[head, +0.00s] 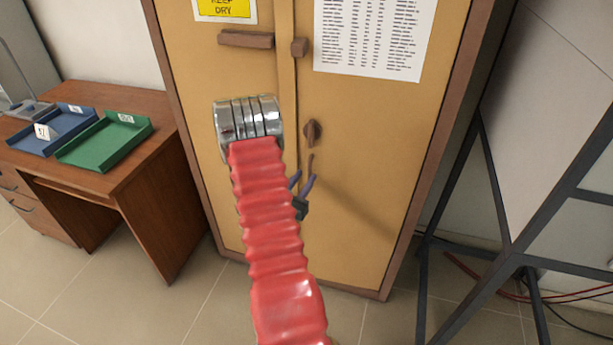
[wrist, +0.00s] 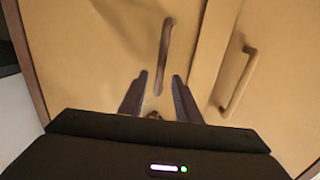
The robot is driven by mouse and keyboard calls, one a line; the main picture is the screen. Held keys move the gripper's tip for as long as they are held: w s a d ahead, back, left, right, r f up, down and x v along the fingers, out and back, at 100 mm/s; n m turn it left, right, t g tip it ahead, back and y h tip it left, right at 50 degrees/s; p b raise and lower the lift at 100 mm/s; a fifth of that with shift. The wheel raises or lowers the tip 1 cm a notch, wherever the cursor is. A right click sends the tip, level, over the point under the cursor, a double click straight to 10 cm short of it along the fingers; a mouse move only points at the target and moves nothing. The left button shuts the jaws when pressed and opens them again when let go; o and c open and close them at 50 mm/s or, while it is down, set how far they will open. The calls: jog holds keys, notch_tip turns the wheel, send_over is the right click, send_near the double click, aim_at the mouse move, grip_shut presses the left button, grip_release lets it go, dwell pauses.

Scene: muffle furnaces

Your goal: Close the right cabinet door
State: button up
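My gripper (head: 303,179) is in front of the right door, close to the seam. In the wrist view my gripper (wrist: 160,75) is open, with a curved handle (wrist: 166,45) just beyond the gap between its fingers. I cannot tell whether it touches. A second handle (wrist: 238,82) shows to the right.
A wooden desk (head: 130,85) with a blue tray (head: 52,130) and a green tray (head: 105,141) stands left of the cabinet. A dark metal frame (head: 490,180) stands at the right, with red and black cables behind it. Some tiled floor in front is clear.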

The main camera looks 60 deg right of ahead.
jog(key=shift+d, duration=0.85)
grip_shut()
